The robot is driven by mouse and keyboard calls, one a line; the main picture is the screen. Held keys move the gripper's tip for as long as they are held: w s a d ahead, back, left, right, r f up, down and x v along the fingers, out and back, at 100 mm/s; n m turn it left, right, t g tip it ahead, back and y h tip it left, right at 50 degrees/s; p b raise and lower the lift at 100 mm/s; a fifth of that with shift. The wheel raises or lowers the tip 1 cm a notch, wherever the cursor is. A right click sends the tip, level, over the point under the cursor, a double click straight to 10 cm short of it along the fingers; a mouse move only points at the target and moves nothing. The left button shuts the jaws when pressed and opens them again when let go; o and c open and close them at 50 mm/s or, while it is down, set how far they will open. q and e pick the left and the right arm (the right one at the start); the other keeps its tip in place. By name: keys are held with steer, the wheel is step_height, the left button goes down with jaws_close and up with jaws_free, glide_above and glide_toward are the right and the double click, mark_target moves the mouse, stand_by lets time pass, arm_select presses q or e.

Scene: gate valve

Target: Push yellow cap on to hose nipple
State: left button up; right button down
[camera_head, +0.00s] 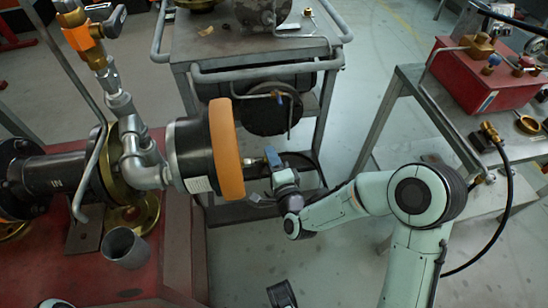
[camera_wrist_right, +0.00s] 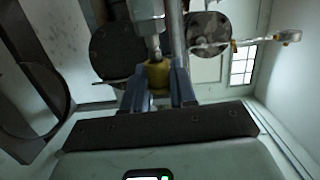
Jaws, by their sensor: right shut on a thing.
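The yellow cap (camera_wrist_right: 157,74) is between the two fingers of my right gripper (camera_wrist_right: 156,92) in the right wrist view, and the gripper is shut on it. The metal hose nipple (camera_wrist_right: 154,44) is straight in front of the cap, in line with it. Their ends meet or overlap in this view; I cannot tell how far the cap is on. In the head view my right gripper (camera_head: 271,160) is just right of the orange-rimmed round housing (camera_head: 226,150). The cap is too small to make out clearly there.
A grey trolley (camera_head: 262,70) stands behind my right gripper. A red bench (camera_head: 80,270) carries the valve piping and a grey cup (camera_head: 125,247) at left. A side table with a red box (camera_head: 490,75) and a black hose (camera_head: 507,190) is at right.

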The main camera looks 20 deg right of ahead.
steer(key=shift+w+a+b, duration=0.15)
steer(key=shift+a+b, duration=0.05)
steer(key=shift+a, duration=0.35)
steer(key=shift+w+a+b, duration=0.15)
steer(key=shift+a+b, duration=0.05)
steer(key=shift+a, duration=0.35)
steer(key=c, duration=0.8)
jaws_free()
